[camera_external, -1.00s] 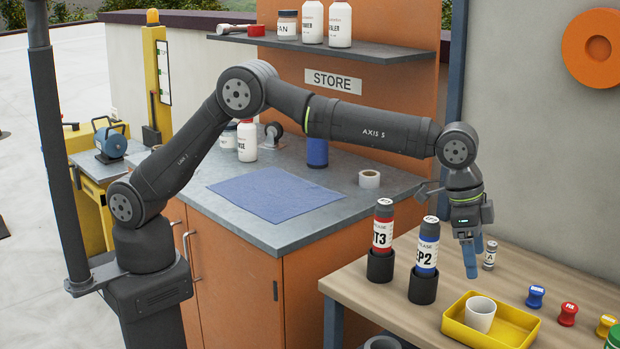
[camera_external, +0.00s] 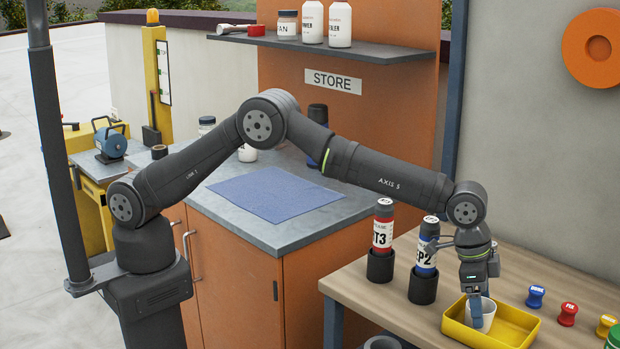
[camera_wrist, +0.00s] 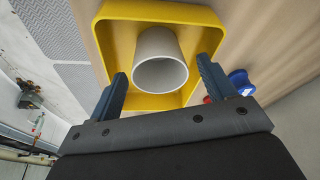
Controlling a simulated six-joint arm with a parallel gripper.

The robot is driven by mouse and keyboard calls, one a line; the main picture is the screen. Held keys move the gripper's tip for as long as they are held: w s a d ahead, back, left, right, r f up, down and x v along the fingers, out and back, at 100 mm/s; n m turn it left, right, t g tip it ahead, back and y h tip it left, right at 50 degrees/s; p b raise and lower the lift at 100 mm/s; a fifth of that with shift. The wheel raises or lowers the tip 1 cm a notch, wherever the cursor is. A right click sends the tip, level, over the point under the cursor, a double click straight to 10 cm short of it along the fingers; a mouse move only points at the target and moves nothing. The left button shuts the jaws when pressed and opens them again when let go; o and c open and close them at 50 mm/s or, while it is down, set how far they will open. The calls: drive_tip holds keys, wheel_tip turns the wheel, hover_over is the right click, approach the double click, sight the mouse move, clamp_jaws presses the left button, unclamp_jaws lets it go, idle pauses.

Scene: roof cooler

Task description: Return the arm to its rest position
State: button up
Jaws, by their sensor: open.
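My gripper (camera_external: 477,318) points down over the yellow tray (camera_external: 523,347) on the wooden bench. In the wrist view my gripper (camera_wrist: 162,70) is open, with its two blue-grey fingers apart. The white cup (camera_external: 490,307) stands in the tray, partly hidden by my gripper in the external view. In the wrist view the cup (camera_wrist: 160,60) appears between the fingertips, with its open mouth visible and gaps on both sides. I cannot tell how deep the fingertips are beside it.
Blue (camera_external: 535,297), red (camera_external: 568,314) and yellow (camera_external: 606,325) spools lie right of the tray. A blue cloth (camera_external: 275,194) covers part of the counter.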

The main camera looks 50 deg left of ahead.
drive_tip(key=shift+d+f, duration=0.15)
drive_tip(key=shift+f, duration=0.45)
drive_tip(key=shift+r, duration=1.9)
drive_tip(key=shift+f, duration=0.15)
